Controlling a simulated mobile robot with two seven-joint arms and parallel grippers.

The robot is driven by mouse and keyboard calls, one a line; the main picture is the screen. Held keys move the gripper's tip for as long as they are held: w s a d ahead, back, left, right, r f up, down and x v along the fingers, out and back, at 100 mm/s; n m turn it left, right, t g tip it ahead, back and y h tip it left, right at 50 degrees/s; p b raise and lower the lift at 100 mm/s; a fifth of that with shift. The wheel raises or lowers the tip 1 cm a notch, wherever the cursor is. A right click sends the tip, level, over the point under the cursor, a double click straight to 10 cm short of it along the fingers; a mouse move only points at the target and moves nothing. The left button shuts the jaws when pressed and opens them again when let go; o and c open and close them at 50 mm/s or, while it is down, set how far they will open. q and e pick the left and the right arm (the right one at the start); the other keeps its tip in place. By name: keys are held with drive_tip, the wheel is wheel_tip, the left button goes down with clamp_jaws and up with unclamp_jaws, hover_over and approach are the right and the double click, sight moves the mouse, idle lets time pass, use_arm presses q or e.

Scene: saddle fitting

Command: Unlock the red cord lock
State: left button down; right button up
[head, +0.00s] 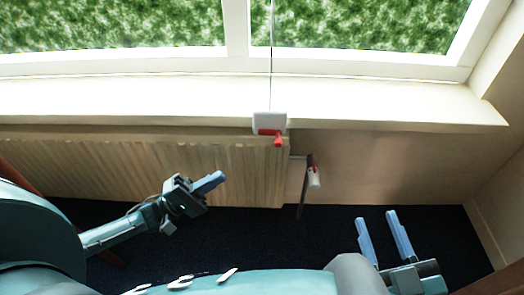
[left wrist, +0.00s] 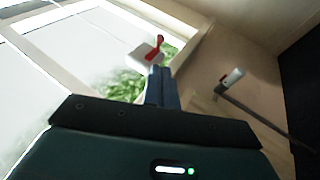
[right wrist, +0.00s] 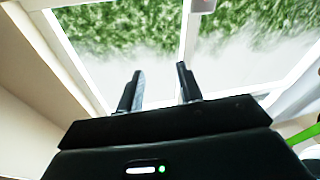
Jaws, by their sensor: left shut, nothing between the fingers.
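The red cord lock (head: 272,134) is a small red lever on a white block (head: 268,121) at the front edge of the window sill, with a thin cord rising from the block. In the left wrist view the red lever (left wrist: 156,47) stands out from the white block (left wrist: 143,58), beyond my fingertips. My left gripper (head: 212,182) is shut and empty, below and left of the lock, apart from it. My right gripper (head: 378,230) is open and empty, low on the right, away from the lock. Its fingers also show in the right wrist view (right wrist: 160,82).
A ribbed wooden panel (head: 160,168) hangs below the white sill (head: 130,97). A dark bracket (head: 302,200) with a white piece (head: 314,177) and a red part stands below and right of the lock. The dark floor (head: 250,235) between my grippers is clear.

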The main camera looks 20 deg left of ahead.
use_arm(q)
drive_tip(key=b+x, duration=0.1)
drive_tip(key=x, duration=1.2)
drive_tip(key=shift+d, duration=0.15)
use_arm(e)
drive_tip(key=shift+w+a+r, duration=0.1)
use_arm(q)
drive_tip(key=shift+r, duration=0.15)
use_arm(e)
drive_tip(key=shift+w, duration=0.1)
